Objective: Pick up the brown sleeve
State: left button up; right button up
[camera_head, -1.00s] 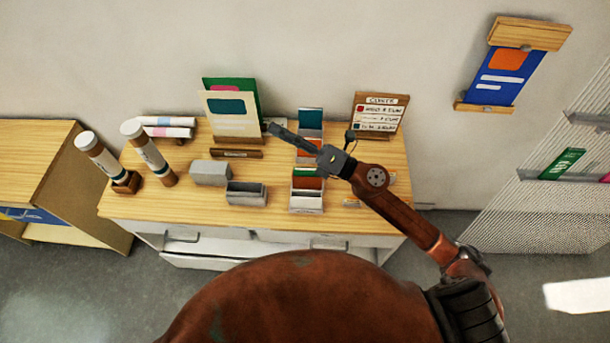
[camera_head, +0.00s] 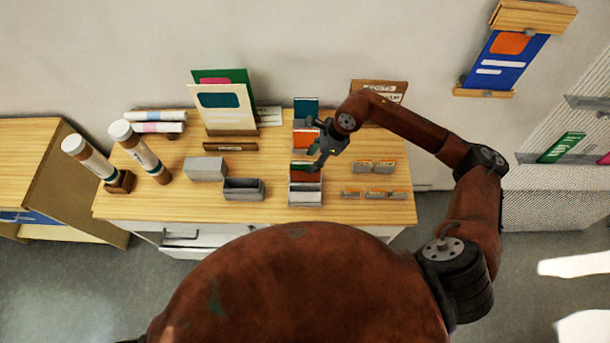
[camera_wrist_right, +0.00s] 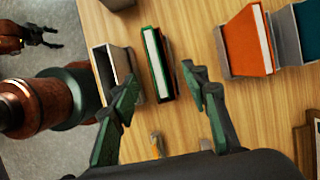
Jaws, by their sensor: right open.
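My right gripper (camera_head: 318,160) is open above the sleeve rack in the head view. In the right wrist view its two fingers (camera_wrist_right: 158,86) stand apart, one on each side of a narrow sleeve slot. In that slot, a green-edged sleeve (camera_wrist_right: 152,62) with a white inside shows, with a thin dark reddish-brown edge (camera_wrist_right: 168,55) beside it. I cannot tell whether this edge is the brown sleeve, and I see no contact. My left gripper (camera_wrist_right: 45,37) shows at the upper left of the wrist view, its dark fingers apart.
An orange sleeve (camera_wrist_right: 246,42) and a teal sleeve (camera_head: 305,108) stand farther back in the rack. A grey bin (camera_head: 243,190) and a grey box (camera_head: 205,168) are to the left. Small orange cards (camera_head: 377,193) lie to the right. A sign (camera_head: 378,90) stands behind my right arm.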

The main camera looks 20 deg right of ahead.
aim_at(309, 163)
jog(key=p+x, duration=0.1)
jog(key=x, duration=0.2)
jog(key=shift+a+f, duration=0.2)
jog(key=shift+f, duration=0.05)
jog(key=shift+w+a+f+p, duration=0.1)
jog(key=shift+f+p, duration=0.2)
jog(key=shift+f, duration=0.05)
jog(key=shift+f+b, duration=0.25)
jog(key=shift+b, duration=0.3)
jog(key=shift+c, duration=0.4)
grip_shut()
dwell(0.3)
